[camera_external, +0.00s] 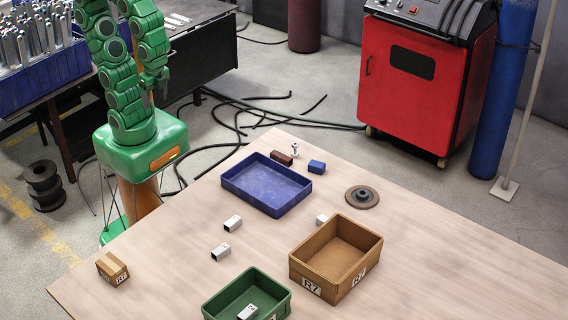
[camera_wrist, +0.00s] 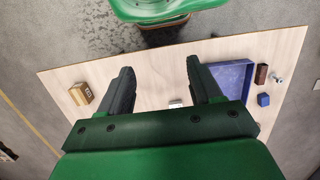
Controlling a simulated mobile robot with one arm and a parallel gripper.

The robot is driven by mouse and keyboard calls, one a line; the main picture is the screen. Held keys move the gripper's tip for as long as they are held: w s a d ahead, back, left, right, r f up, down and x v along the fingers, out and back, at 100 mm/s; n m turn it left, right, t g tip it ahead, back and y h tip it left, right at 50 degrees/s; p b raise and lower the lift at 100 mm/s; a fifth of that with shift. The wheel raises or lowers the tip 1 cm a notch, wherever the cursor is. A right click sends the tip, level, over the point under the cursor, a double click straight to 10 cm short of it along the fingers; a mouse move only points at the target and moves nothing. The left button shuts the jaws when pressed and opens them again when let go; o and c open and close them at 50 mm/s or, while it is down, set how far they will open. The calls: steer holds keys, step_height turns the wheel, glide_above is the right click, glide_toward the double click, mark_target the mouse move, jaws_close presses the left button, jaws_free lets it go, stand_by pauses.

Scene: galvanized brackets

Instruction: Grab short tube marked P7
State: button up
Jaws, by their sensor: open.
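Several short square silver tubes are in the external view. One tube (camera_external: 232,222) lies on the table in front of the blue tray, and another tube (camera_external: 221,252) lies a little nearer the camera. A pale piece (camera_external: 321,219) shows partly behind the brown bin. Their markings are too small to read, so I cannot tell which is P7. In the wrist view my gripper (camera_wrist: 158,68) is open and empty, high above the table. A small pale tube (camera_wrist: 175,103) shows between its fingers, far below.
The blue tray (camera_external: 236,191) and brown bin (camera_external: 318,282) stand on the table (camera_external: 180,285). A cardboard box (camera_external: 112,269) sits at the left corner. A brown block (camera_external: 281,158), blue block (camera_external: 317,167) and round flanged disc (camera_external: 362,196) lie toward the back. Bare tabletop surrounds the two loose tubes.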

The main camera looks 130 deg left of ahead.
mark_target(225, 245)
steer(key=shift+w, duration=0.1)
steer(key=w+d+f+n+g+h, duration=0.1)
steer(key=w+d+f+n+h, duration=0.15)
steer(key=w, duration=0.45)
steer(key=w+d+f+n+g+h, duration=0.1)
steer(key=w+f+n+h, duration=0.2)
steer(key=w, duration=0.4)
steer(key=w+d+f+n+g+h, duration=0.15)
steer(key=w+f, duration=0.25)
steer(key=w, duration=0.4)
steer(key=w+f+n+t+h, duration=0.1)
steer(key=w+f+n+h, duration=0.1)
steer(key=w+f, duration=0.3)
steer(key=w+a+f+n+t+h, duration=0.1)
steer(key=w+f+n, duration=0.3)
steer(key=f, duration=0.7)
steer(key=w+a+f+n+t+h, duration=0.1)
steer(key=w+f+n+t+h, duration=0.1)
steer(key=w+f, duration=0.6)
steer(key=shift+w+a+n+h, duration=0.2)
steer(key=shift+n+h, duration=0.5)
steer(key=shift+n, duration=0.3)
steer(key=shift+f+x, duration=0.2)
steer(key=shift+x, duration=3.8)
steer(key=shift+s+a, duration=0.1)
steer(key=shift+s, duration=0.05)
steer(key=c, duration=1.1)
